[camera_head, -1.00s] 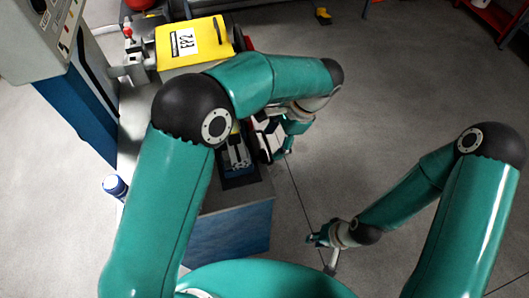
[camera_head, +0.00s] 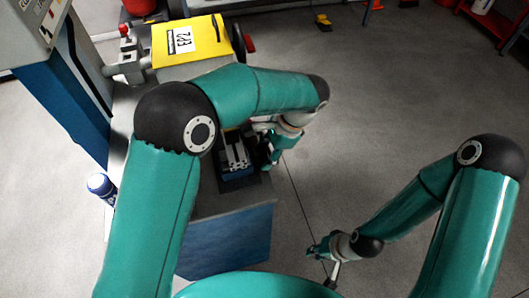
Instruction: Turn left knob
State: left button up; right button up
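My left arm reaches over the grey and blue machine (camera_head: 225,228). My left gripper (camera_head: 266,150) is beside the grey metal fixture (camera_head: 234,155) at the machine's right edge. Its fingers are small and partly hidden, so I cannot tell whether they are open or touching anything. My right gripper (camera_head: 322,256) hangs low over the floor at lower right, away from the machine; its opening is unclear. A small red knob-like part (camera_head: 125,30) stands left of the yellow box, and another red part (camera_head: 249,43) is on its right. I cannot tell which part is the left knob.
The yellow box (camera_head: 205,40) labelled EP2 sits at the machine's back. A control cabinet (camera_head: 30,30) is at upper left. A blue can (camera_head: 101,186) with a light top stands at the left. A red rack (camera_head: 495,22) is at upper right. Open grey floor lies between.

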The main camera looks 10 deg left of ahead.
pick_arm(q)
jog(key=c, duration=0.6)
jog(key=shift+o, duration=0.2)
jog(key=g+p, duration=0.1)
jog(key=p, duration=0.1)
jog(key=g+p, duration=0.1)
jog(key=p, duration=0.1)
jog(key=g+h+p, duration=0.1)
jog(key=p, duration=0.1)
jog(key=shift+w+a+r, duration=0.1)
jog(key=shift+w+r, duration=0.15)
jog(key=shift+w+f+m+g+h, duration=0.1)
jog(key=shift+f+m+g+h, duration=0.2)
jog(key=shift+m+g, duration=0.15)
jog(key=shift+f+g, duration=0.1)
jog(key=shift+g, duration=0.25)
jog(key=o, duration=1.1)
